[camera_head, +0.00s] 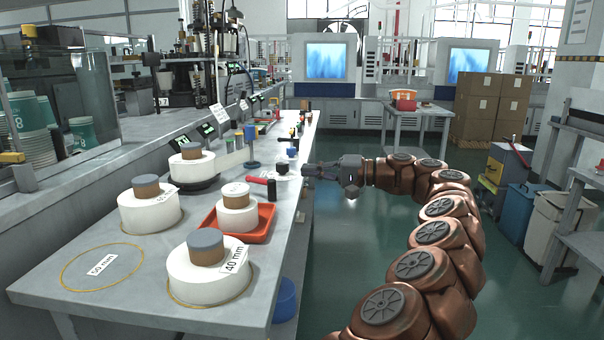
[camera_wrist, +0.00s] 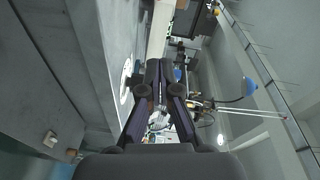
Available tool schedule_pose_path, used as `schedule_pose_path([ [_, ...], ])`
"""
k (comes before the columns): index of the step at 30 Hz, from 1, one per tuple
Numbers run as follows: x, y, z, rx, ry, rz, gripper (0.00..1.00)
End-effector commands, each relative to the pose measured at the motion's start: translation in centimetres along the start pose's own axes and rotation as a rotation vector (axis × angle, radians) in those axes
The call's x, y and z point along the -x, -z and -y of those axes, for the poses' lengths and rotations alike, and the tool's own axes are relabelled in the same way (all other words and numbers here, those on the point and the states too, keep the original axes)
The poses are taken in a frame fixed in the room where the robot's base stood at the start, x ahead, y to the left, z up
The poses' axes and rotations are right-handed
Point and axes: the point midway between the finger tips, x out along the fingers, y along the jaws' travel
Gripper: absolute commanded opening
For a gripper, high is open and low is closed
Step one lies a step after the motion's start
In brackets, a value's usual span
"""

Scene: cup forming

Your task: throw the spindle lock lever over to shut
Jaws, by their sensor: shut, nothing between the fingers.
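My gripper (camera_head: 308,171) is shut and empty, reaching left to the right edge of the workbench (camera_head: 130,318). In the wrist view its two dark fingers (camera_wrist: 160,68) lie close together. A pale round disc with a black knob (camera_head: 283,169) lies on the bench just left of the fingertips. A pale disc also shows left of the fingers in the wrist view (camera_wrist: 126,84). I cannot make out the spindle lock lever for sure, or which way it is thrown; it is too small or hidden near the fingertips.
A red-handled tool with a black head (camera_head: 271,190) lies behind the tray. A blue-topped stand (camera_head: 252,140) is farther back.

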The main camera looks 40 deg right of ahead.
Motion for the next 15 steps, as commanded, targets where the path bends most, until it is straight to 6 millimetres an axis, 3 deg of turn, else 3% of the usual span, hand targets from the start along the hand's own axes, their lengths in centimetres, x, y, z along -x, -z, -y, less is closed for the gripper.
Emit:
schedule_pose_path([
  [12, -7.6, -0.2, -0.3, 0.000, -0.002, 0.006, 0.00],
  [15, -8.1, -0.4, -0.1, 0.000, 0.001, -0.002, 0.00],
])
